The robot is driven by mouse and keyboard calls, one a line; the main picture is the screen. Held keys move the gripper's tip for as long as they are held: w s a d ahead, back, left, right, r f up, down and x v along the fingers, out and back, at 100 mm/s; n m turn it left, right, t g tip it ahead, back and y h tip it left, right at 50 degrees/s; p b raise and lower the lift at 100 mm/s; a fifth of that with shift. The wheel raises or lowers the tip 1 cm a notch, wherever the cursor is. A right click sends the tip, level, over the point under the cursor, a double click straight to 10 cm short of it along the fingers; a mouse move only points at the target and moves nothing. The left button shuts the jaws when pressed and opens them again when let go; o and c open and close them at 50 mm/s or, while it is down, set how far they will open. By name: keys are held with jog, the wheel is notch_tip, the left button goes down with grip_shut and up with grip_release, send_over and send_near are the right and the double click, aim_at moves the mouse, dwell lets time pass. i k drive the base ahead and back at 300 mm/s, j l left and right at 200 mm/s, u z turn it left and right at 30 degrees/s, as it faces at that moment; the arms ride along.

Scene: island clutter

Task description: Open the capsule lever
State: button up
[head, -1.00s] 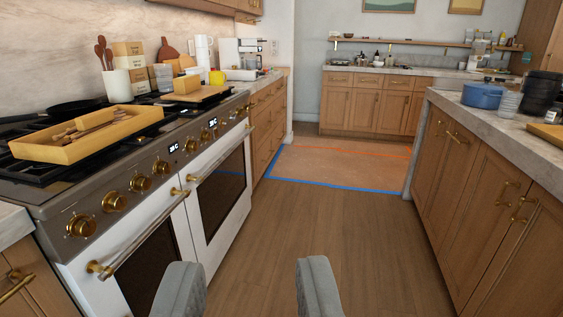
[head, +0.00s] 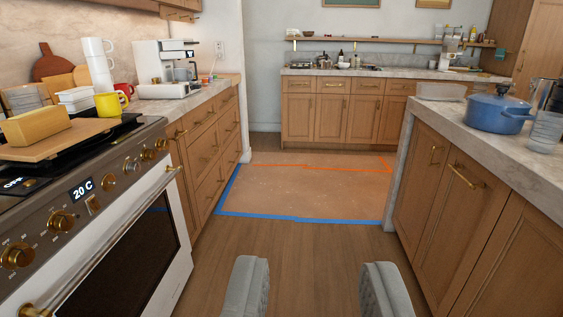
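A white coffee machine (head: 152,68) stands on the left counter beyond the stove. Its capsule lever is too small to make out. Another pale appliance (head: 449,48) stands on the far counter at the right; I cannot tell whether it has a lever. My gripper (head: 316,264) is at the bottom of the view, its two grey fingers wide apart with only floor between them. It is open and empty, well short of both machines.
The stove (head: 108,178) lines the left. The island (head: 470,126) at right holds a blue pot (head: 497,112). The aisle floor is clear, with a taped area (head: 300,192) ahead.

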aim_at(178, 43)
jog(key=i, duration=1.65)
jog(key=i+l+u, duration=0.1)
jog(key=i+u, duration=0.35)
jog(key=i+l+u, duration=0.45)
jog(key=i, duration=0.15)
jog(key=i+l+u, duration=1.1)
jog(key=l+u, duration=0.3)
jog(key=l, duration=0.35)
